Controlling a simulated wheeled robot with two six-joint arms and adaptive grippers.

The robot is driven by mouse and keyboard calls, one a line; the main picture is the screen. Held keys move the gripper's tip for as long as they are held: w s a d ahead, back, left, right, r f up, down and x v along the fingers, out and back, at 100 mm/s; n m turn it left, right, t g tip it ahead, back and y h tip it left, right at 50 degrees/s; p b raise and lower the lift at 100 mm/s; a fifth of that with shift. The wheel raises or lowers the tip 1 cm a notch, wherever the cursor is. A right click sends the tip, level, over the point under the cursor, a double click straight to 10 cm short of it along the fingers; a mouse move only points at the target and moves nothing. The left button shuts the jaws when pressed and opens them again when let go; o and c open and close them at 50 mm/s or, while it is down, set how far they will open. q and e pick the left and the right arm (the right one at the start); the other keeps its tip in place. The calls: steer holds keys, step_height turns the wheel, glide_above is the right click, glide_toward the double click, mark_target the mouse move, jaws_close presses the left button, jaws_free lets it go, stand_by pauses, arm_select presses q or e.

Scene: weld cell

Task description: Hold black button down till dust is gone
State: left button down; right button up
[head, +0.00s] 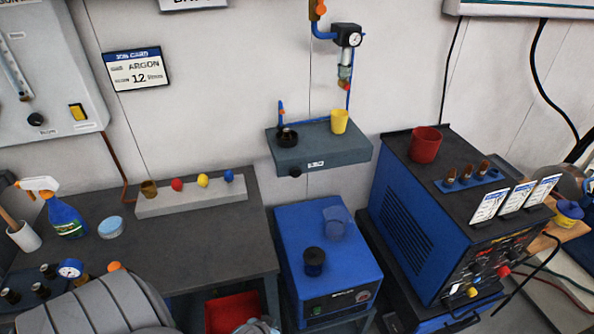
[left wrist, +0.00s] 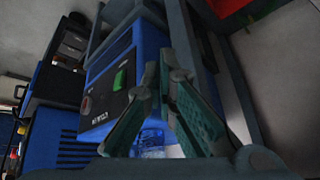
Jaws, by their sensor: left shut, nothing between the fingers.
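In the head view a grey shelf box (head: 318,158) on the wall has a black knob or button (head: 295,172) on its front. A black round piece (head: 287,136) sits on its top beside a thin blue pipe, and a yellow cup (head: 339,121) stands at its right. I cannot tell which black part is the button, and no dust is clear. My left gripper (head: 260,327) is low at the bottom edge, partly cut off. In the left wrist view its fingers (left wrist: 163,75) are shut and empty, before the blue machine's front panel with a green switch (left wrist: 118,80).
The blue machine (head: 345,285) carries a dark cylinder (head: 314,261) and a clear cup (head: 337,221). A red bin (head: 232,312) is below the workbench (head: 190,245). The larger blue welder (head: 410,215) stands right. Above the shelf hangs a regulator (head: 347,36).

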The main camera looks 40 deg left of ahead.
mark_target(296, 172)
arm_select(q)
steer(key=w+a+r+n+t+p, duration=0.1)
steer(key=w+r, duration=0.3)
steer(key=r, duration=0.4)
steer(key=w+r+n+t+y+p, duration=0.1)
steer(key=w+r+t+p, duration=0.1)
steer(key=w+r, duration=0.45)
steer(key=w+a+r+n+t+p, duration=0.1)
steer(key=w+r, duration=0.2)
steer(key=r, duration=0.6)
steer(key=w+a+r+n+t, duration=0.2)
steer(key=w+a+r+t, duration=0.2)
steer(key=w, duration=0.5)
steer(key=shift+w+r+n+t, duration=0.25)
steer(key=shift+r+n+t, duration=0.05)
steer(key=shift+r+n, duration=0.15)
arm_select(e)
step_height(296, 172, up, 4)
steer(key=shift+r, duration=0.25)
arm_select(q)
steer(key=shift+a, duration=0.1)
steer(key=w+a+b, duration=0.4)
steer(key=w+a, duration=0.1)
steer(key=a, duration=0.2)
steer(key=shift+b, duration=0.3)
arm_select(e)
step_height(296, 172, down, 4)
steer(key=shift+f, duration=0.15)
